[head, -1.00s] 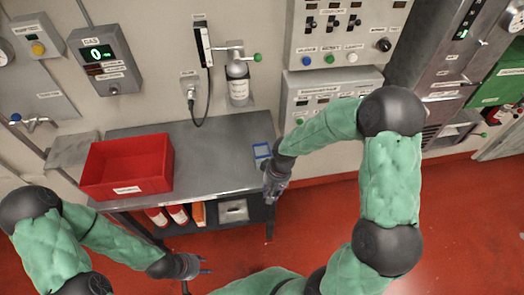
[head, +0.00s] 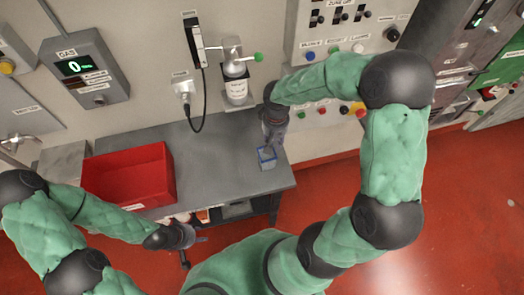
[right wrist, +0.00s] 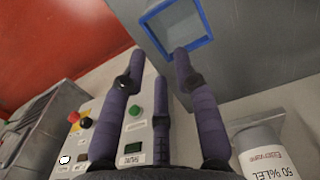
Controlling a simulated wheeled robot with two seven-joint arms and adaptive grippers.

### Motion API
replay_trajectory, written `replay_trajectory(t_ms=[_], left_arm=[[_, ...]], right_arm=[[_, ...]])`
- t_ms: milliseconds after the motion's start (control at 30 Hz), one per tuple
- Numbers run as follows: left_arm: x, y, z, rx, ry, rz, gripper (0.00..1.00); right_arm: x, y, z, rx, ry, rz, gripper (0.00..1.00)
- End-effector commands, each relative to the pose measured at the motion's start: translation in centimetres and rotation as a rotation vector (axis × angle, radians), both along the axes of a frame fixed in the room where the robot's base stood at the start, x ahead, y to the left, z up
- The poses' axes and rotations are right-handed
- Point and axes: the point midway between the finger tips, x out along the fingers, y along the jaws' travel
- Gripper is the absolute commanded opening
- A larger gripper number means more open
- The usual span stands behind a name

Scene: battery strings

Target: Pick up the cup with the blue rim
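The cup with the blue rim (head: 266,159) is a small square grey cup standing on the grey table near its right end. In the right wrist view I look into the open top of the cup (right wrist: 178,30). My right gripper (head: 270,142) is just behind and above the cup, pointing down toward it. In the right wrist view its purple fingers (right wrist: 160,58) are spread, with nothing between them, and the tips lie near the rim. I cannot tell whether they touch it. My left gripper (head: 200,248) is open and empty in front of the table.
A red bin (head: 168,178) stands on the left of the table (head: 220,160). The table between bin and cup is clear.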

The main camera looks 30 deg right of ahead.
Motion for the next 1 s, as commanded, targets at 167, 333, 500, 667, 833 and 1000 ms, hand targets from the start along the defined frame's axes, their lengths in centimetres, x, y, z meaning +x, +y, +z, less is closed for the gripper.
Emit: replay_trajectory(t_ms=[167, 333, 500, 667, 833, 1000], left_arm=[[-0.1, 0.0, -0.5, 0.000, 0.002, -0.001, 0.40], [-0.1, 0.0, -0.7, 0.000, 0.002, -0.001, 0.40], [-0.1, 0.0, -0.8, 0.000, 0.001, 0.000, 0.40], [-0.1, 0.0, -1.1, 0.000, 0.001, 0.000, 0.40], [0.0, 0.0, -1.4, 0.000, 0.001, 0.000, 0.40], [0.0, 0.0, -1.4, 0.000, 0.001, 0.000, 0.40]], right_arm=[[-0.1, 0.0, -2.9, 0.002, 0.004, 0.000, 0.30], [-0.1, 0.0, -4.7, 0.002, 0.003, 0.000, 0.30], [-0.2, 0.0, -5.6, 0.001, 0.003, 0.001, 0.30], [-0.3, 0.0, -7.9, 0.002, 0.005, 0.001, 0.30], [-0.3, 0.0, -9.8, 0.002, 0.003, 0.000, 0.30], [-0.2, 0.0, -10.2, 0.001, 0.000, 0.002, 0.30]])
